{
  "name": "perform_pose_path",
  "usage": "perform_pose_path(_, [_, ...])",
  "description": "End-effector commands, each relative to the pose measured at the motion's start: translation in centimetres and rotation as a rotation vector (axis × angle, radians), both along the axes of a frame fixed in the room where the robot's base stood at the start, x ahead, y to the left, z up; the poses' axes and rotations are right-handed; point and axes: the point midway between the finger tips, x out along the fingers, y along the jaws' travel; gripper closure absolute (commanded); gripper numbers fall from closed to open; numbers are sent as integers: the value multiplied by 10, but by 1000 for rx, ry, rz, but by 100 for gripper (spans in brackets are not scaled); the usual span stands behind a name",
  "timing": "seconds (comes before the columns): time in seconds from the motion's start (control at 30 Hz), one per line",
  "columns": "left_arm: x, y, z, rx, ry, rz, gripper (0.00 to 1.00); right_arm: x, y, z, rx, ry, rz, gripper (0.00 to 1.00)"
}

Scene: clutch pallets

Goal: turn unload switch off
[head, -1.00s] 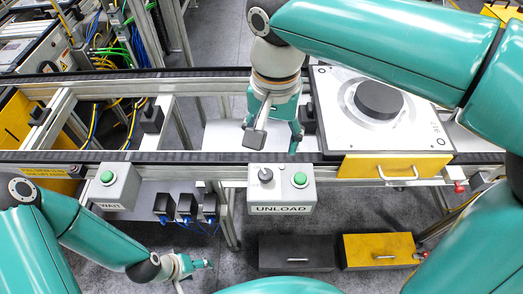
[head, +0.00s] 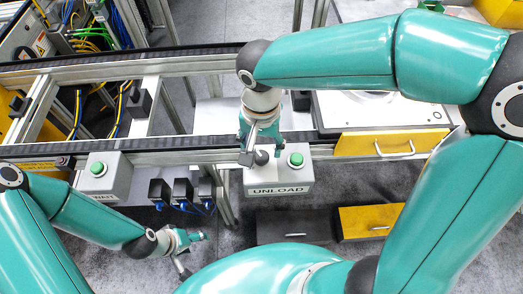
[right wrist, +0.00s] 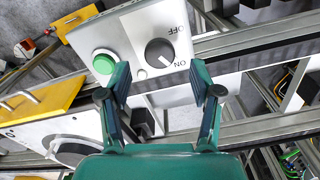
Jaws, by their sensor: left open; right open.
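The UNLOAD box (head: 278,186) is a grey box on the conveyor's front rail, with a dark rotary switch (head: 262,157) and a green button (head: 296,160). In the right wrist view the black knob (right wrist: 160,52) sits between the printed OFF and ON; its pale mark appears to point toward ON. My right gripper (head: 262,151) is open just above the switch. In the right wrist view its fingers (right wrist: 160,72) flank the knob's line, apart from it; contact is not visible. My left gripper (head: 195,254) is open and empty, low at the left.
The WAIT box (head: 105,177) with a green button stands to the left on the same rail. Several small black sensors (head: 183,192) are between the boxes. A yellow drawer front (head: 380,143) is to the right. Dark and yellow bins lie on the floor below.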

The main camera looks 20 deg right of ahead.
Motion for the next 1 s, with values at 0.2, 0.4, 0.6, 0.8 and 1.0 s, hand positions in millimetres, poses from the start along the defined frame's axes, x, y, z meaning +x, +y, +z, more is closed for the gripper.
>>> perform_pose_path(0.2, [0, 0, 1, 0, 0, 0, 36, -1, 0, -30, -2, 3, -1, 36])
perform_pose_path(0.4, [0, 0, 2, 0, 0, 0, 36, -1, 0, -38, 1, 1, -1, 36])
perform_pose_path(0.6, [0, 0, 1, 0, 0, 0, 36, 0, 0, -38, 1, 0, -1, 36])
perform_pose_path(0.8, [0, 0, 1, 0, 0, 0, 36, 0, 0, -38, 1, 1, -1, 64])
perform_pose_path(1.0, [0, 0, 1, 0, 0, 0, 36, 0, 0, -38, 1, 1, -1, 96])
